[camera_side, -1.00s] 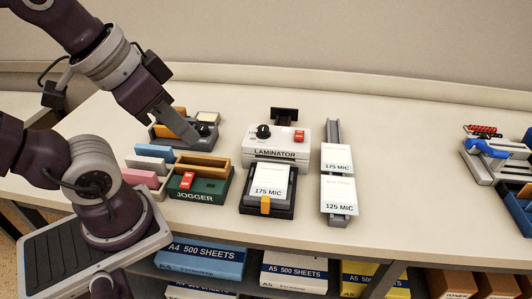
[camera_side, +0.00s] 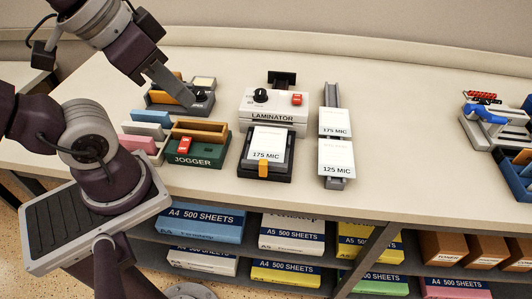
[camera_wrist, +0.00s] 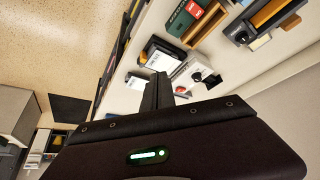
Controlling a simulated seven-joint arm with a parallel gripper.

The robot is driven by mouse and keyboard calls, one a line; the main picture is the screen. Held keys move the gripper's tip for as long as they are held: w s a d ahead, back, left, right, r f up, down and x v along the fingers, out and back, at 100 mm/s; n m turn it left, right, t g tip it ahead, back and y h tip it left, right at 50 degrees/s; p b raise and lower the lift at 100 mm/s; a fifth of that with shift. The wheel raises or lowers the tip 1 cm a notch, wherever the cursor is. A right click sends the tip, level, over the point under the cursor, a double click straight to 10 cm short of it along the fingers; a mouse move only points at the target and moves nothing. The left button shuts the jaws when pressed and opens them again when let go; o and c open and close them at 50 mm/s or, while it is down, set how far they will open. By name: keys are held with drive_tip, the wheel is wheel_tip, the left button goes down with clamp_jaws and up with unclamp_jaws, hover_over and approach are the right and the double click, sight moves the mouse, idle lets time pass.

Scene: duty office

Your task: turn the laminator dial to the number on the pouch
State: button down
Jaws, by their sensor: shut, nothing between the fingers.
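The white laminator (camera_side: 286,118) stands mid-table in the side view, with a black dial (camera_side: 260,95) on its top left and a red switch beside it. The dial also shows in the wrist view (camera_wrist: 196,76); its number marks are too small to read. A white pouch (camera_side: 268,143) marked 175 MIC lies on a black tray in front of the laminator. My gripper (camera_side: 187,100) is shut and empty, left of the laminator. In the side view its tip overlaps a dark grey device; I cannot tell whether they touch.
The dark grey device (camera_side: 163,98) has its own dark dial. The green jogger (camera_side: 205,160) sits front left. A narrow rack (camera_side: 332,98) right of the laminator holds cards marked 175 MIC and 125 MIC. The table is clear between the rack and the blue-handled tool (camera_side: 485,115).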

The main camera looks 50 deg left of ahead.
drive_tip(key=c, duration=2.1)
unclamp_jaws()
drive_tip(key=o, duration=1)
drive_tip(key=w+n, duration=0.2)
drive_tip(key=w+a+r+n+g, duration=0.1)
drive_tip(key=w+n, duration=0.1)
drive_tip(key=w, duration=0.1)
drive_tip(key=w+a+n+g, duration=0.1)
drive_tip(key=w+n, duration=0.2)
drive_tip(key=shift+w+a+r, duration=0.1)
drive_tip(key=shift+r, duration=0.25)
drive_tip(key=n+g, duration=0.4)
drive_tip(key=n, duration=1)
hover_over(261, 91)
wheel_tip(261, 91, down, 9)
drive_tip(key=shift+r, duration=0.15)
drive_tip(key=shift+n, duration=0.3)
wheel_tip(261, 91, down, 7)
drive_tip(key=shift+r, duration=0.2)
drive_tip(key=shift+f, duration=0.35)
drive_tip(key=shift+c, duration=0.5)
clamp_jaws()
